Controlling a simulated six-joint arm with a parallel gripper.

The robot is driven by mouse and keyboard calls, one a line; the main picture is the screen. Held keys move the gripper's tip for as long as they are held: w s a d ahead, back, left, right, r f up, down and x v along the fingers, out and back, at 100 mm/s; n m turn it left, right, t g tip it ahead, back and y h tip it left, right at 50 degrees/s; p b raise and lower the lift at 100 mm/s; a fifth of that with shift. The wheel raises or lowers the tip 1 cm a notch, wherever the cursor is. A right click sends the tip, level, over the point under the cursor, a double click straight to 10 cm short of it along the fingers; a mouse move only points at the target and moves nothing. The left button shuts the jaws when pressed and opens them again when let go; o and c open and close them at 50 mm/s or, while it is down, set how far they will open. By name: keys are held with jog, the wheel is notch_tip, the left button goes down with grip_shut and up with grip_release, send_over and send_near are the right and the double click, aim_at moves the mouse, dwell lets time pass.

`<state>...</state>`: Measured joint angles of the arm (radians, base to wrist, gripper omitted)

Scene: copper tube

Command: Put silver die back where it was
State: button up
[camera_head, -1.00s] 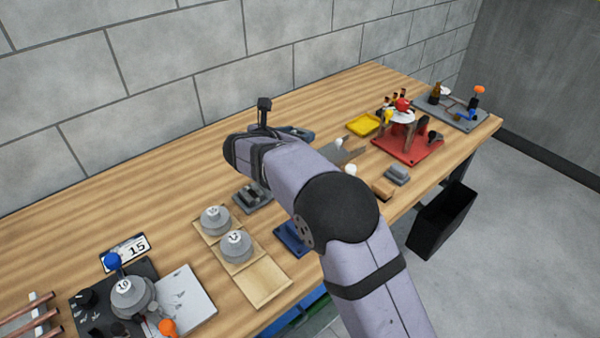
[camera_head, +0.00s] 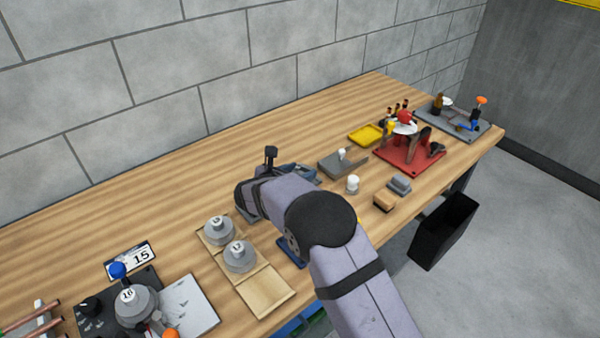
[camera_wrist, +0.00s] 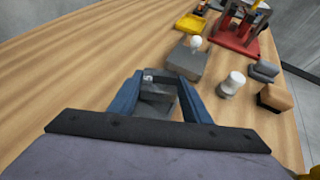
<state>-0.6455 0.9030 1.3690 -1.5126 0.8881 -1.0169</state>
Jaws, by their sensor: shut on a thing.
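My gripper (camera_wrist: 157,88) has two blue fingers on either side of a grey metal piece (camera_wrist: 157,98), which looks like the silver die. The piece sits between the fingers, low in the jaws. Its lower part is hidden by my wrist, and I cannot tell whether it touches the table. In the head view my arm covers most of the gripper; only some blue (camera_head: 303,173) shows beyond the wrist, over the middle of the bench.
A grey plate with a white knob (camera_head: 337,165), a white cylinder (camera_head: 352,184), a tan block (camera_head: 384,203) and a grey block (camera_head: 400,184) stand right of the gripper. Bare wood lies behind.

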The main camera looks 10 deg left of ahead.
jog(key=shift+f, duration=0.3)
jog(key=shift+f, duration=0.3)
jog(key=o, duration=1.6)
jog(key=shift+c, duration=0.2)
jog(key=shift+r, duration=0.25)
jog(key=b+v, duration=0.2)
jog(key=v, duration=1)
